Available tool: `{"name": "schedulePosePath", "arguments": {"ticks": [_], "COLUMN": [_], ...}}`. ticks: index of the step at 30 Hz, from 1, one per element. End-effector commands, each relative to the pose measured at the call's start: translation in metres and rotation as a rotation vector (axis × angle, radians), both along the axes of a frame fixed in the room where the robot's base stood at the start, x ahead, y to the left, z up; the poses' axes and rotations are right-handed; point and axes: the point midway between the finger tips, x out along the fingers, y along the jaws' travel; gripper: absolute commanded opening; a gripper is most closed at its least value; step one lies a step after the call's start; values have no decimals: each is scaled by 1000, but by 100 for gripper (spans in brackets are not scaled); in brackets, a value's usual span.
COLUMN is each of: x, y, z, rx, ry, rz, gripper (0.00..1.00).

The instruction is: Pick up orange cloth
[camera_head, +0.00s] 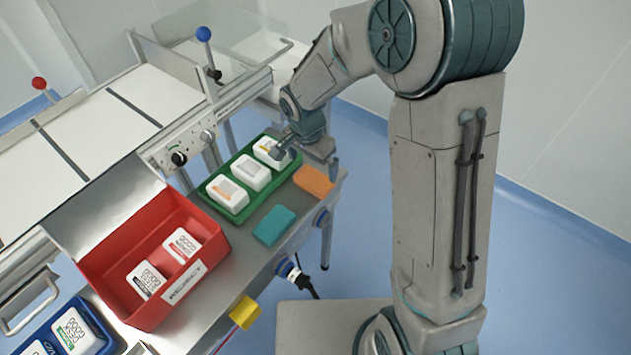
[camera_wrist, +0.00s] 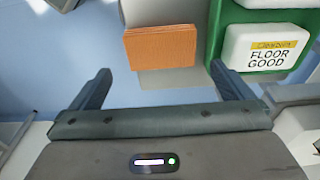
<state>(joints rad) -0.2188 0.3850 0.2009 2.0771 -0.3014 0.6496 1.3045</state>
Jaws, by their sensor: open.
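The orange cloth (camera_head: 314,180) lies folded flat at the right end of the metal table, beside the green tray (camera_head: 256,205). In the wrist view the orange cloth (camera_wrist: 161,47) shows beyond and between my fingers, near the table's edge. My gripper (camera_head: 308,156) is above the right end of the tray and the cloth, fingers apart. In the wrist view my gripper (camera_wrist: 160,82) is open with nothing between its fingers. The cloth is apart from the fingers.
The green tray holds white packs, one reading "FLOOR GOOD" (camera_wrist: 266,47), close to my right finger in the wrist view. A teal cloth (camera_head: 274,225) lies nearer. A red bin (camera_head: 122,247) with white packs stands left. Blue floor lies beyond the table edge.

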Motion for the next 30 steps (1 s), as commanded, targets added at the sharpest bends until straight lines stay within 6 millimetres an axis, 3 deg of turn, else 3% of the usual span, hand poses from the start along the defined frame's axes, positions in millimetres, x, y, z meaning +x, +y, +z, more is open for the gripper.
{"name": "schedulePosePath", "arguments": {"ticks": [8, 16, 26, 30], "x": [1, 5, 6, 6], "y": [-2, -4, -4, -4], "z": [-22, -58, -64, -64], "rx": [0, -1, 0, 0], "ry": [3, 2, 0, 0], "rz": [0, 2, 1, 2], "gripper": [100, 100, 100, 68]}}
